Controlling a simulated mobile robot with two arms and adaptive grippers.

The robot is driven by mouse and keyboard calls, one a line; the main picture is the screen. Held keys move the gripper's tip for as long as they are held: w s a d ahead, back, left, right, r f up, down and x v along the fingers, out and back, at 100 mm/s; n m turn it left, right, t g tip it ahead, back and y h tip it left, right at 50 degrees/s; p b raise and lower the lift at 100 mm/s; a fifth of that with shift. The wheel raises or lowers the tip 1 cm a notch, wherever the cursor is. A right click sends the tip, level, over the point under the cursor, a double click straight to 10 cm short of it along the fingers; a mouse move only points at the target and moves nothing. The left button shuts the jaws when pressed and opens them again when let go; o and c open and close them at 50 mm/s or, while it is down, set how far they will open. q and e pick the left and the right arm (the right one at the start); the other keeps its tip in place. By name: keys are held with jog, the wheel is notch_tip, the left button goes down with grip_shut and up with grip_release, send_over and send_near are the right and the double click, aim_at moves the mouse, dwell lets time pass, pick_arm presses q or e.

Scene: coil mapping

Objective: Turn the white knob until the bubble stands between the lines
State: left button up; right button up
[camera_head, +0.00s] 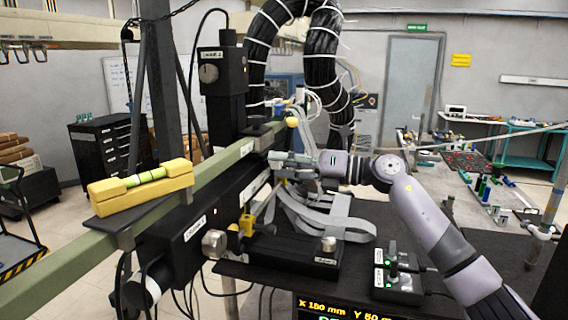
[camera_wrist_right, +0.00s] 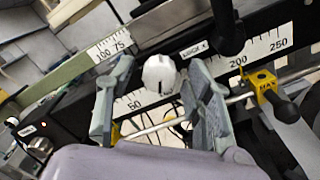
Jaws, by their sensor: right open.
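A yellow spirit level (camera_head: 140,186) with a green vial (camera_head: 146,177) lies on a dark plate on the green beam at left. The bubble and its lines are too small to read. The white knob (camera_wrist_right: 159,73), with a dark mark on its face, shows in the right wrist view between the fingers of my right gripper (camera_wrist_right: 160,88). The fingers are open, one on each side, with visible gaps to the knob. In the head view my right gripper (camera_head: 277,161) reaches in from the right to the black rail, and the knob is hidden there. My left gripper is not in view.
A scale (camera_wrist_right: 262,45) runs along the rail. A yellow clamp with a black handle (camera_wrist_right: 263,82) sits right of the fingers. Thick black cable hoses (camera_head: 322,45) rise behind. Grey ribbon cables (camera_head: 335,215) lie below my right gripper. A black control box (camera_head: 398,285) stands on the table.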

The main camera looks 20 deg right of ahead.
jog(key=shift+s+d, duration=0.15)
jog(key=shift+d, duration=0.05)
jog(key=v, duration=1.1)
jog(key=shift+s+d, duration=0.15)
jog(key=shift+s, duration=0.05)
